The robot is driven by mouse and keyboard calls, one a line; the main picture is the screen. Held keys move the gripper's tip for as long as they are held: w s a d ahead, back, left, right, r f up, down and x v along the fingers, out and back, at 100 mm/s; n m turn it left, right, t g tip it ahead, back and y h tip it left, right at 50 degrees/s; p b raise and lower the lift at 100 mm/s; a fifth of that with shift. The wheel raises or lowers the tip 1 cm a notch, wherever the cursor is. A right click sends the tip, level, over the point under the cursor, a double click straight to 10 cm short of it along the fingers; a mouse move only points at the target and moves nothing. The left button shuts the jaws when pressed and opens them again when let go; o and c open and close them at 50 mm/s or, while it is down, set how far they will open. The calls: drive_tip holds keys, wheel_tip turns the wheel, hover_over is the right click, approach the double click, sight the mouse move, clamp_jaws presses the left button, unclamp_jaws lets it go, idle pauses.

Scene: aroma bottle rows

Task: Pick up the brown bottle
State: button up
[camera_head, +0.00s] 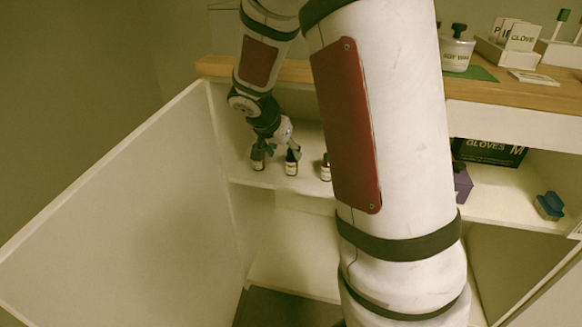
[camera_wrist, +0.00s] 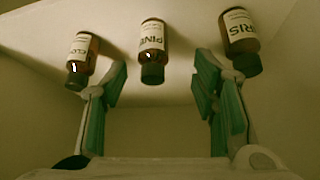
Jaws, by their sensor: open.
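Three small brown bottles with dark caps and white labels stand in a row on the shelf. In the wrist view they appear cap-down: a left bottle (camera_wrist: 82,55), a middle bottle (camera_wrist: 153,42) and a right bottle (camera_wrist: 239,38). The head view shows a left bottle (camera_head: 257,159), a middle one (camera_head: 291,163) and one by my arm (camera_head: 325,169). My gripper (camera_head: 275,143) is open and empty, low over the left and middle bottles in that view. In the wrist view, the middle bottle lies between the lines of the green-padded fingers (camera_wrist: 160,72), apart from both.
The bottles stand in an open cabinet with a shelf (camera_head: 270,178) and a wide white panel (camera_head: 130,210) at left. A wooden top (camera_head: 530,92) carries a pot (camera_head: 456,52) and boxes. A gloves box (camera_head: 488,150), a purple box (camera_head: 462,184) and a blue item (camera_head: 549,206) sit right.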

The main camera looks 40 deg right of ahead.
sight(290, 156)
drive_tip(key=shift+s+b+x, duration=0.2)
drive_tip(key=shift+b+x, duration=0.3)
drive_tip(key=shift+x, duration=1.05)
drive_tip(key=shift+s+b+x, duration=0.2)
drive_tip(key=shift+b+x, duration=0.25)
drive_tip(key=shift+x, duration=1.15)
drive_tip(key=shift+d+r, duration=0.1)
drive_tip(key=shift+d, duration=0.1)
drive_tip(key=c, duration=1.3)
